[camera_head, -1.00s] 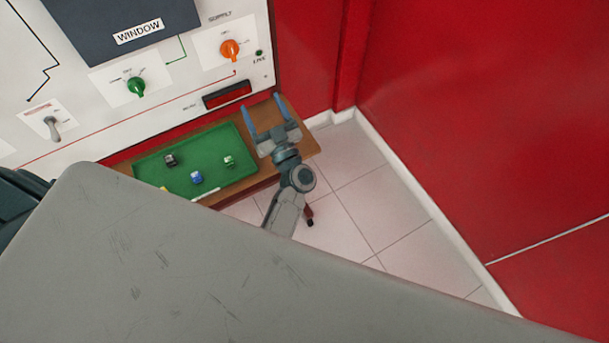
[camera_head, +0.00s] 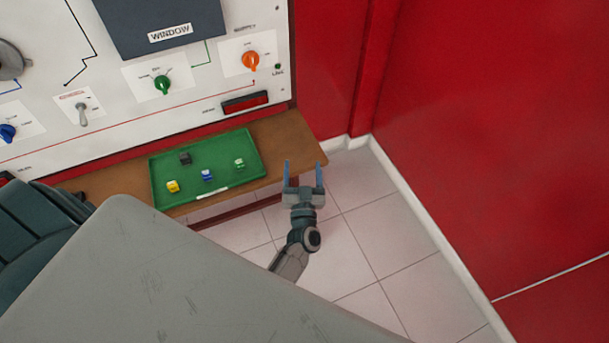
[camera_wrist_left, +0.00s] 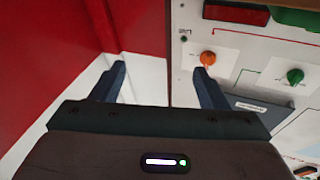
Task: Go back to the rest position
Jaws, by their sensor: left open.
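My left gripper (camera_head: 303,175) is open and empty, its two blue fingers spread and pointing toward the panel. In the head view it is at the right front edge of the brown shelf, beside the green tray and apart from it. In the left wrist view my left gripper (camera_wrist_left: 160,82) shows both fingers apart with nothing between them. Its fingers point toward the white panel (camera_wrist_left: 235,45) and the red wall (camera_wrist_left: 40,60). My right gripper is not in view.
The green tray (camera_head: 217,188) on the brown shelf (camera_head: 290,140) holds a black, a blue, a green and a yellow piece. The white panel above has an orange knob (camera_head: 250,61), a green knob (camera_head: 162,85) and a toggle switch (camera_head: 82,114). The tiled floor (camera_head: 380,225) at right is clear.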

